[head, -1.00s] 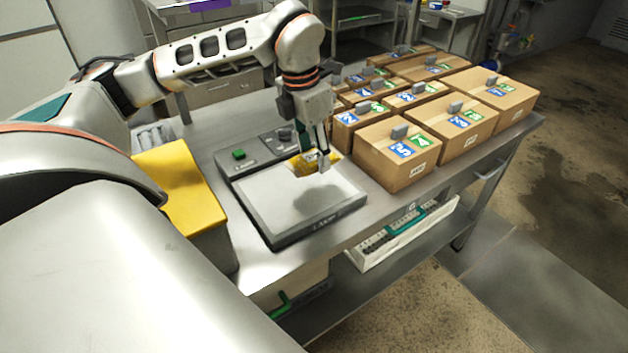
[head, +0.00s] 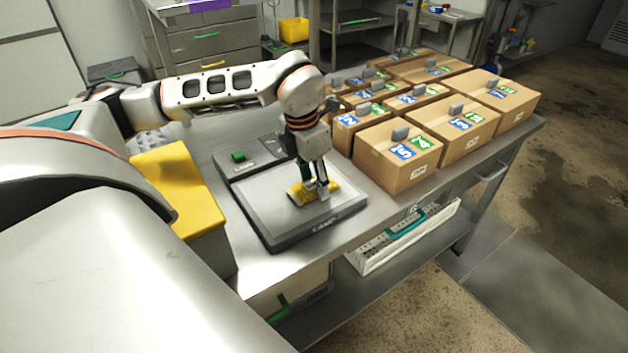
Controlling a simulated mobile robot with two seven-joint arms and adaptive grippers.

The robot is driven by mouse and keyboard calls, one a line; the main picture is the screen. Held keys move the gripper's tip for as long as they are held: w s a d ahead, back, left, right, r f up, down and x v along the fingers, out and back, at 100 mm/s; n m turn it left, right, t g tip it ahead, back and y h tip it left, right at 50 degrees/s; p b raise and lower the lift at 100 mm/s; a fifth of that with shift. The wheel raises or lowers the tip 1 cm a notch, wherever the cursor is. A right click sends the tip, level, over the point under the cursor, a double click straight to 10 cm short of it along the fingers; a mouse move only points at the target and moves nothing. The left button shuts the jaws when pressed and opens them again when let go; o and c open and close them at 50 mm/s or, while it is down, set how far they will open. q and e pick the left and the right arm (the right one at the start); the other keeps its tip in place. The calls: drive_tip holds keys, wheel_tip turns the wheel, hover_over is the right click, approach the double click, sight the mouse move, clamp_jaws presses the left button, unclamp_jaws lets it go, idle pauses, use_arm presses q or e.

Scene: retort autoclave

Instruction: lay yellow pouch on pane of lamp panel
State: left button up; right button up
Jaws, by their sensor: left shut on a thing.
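The lamp panel (head: 255,212) lies on the steel table, with a pale pane and a dark frame marked with lettering at its front edge. The yellow pouch (head: 302,194) is at the right part of the pane, low over it or touching it; I cannot tell which. My left gripper (head: 318,188) points down and is shut on the pouch, its fingers hiding part of it. My right gripper is not in view.
Cardboard boxes (head: 395,168) with blue and green labels stand close on the right of the panel. A yellow-topped bin (head: 178,185) stands on its left. A white tray (head: 400,240) sits on the shelf below.

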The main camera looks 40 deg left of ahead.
sight(307, 187)
use_arm(q)
drive_tip(key=o, duration=1.2)
drive_tip(key=shift+f, duration=0.1)
drive_tip(key=shift+c, duration=0.2)
drive_tip(key=shift+r, duration=0.45)
wheel_tip(307, 187, up, 11)
drive_tip(key=s+p, duration=0.1)
drive_tip(key=shift+s+a+r, duration=0.15)
drive_tip(key=shift+s+a, duration=0.15)
drive_tip(key=shift+s, duration=0.1)
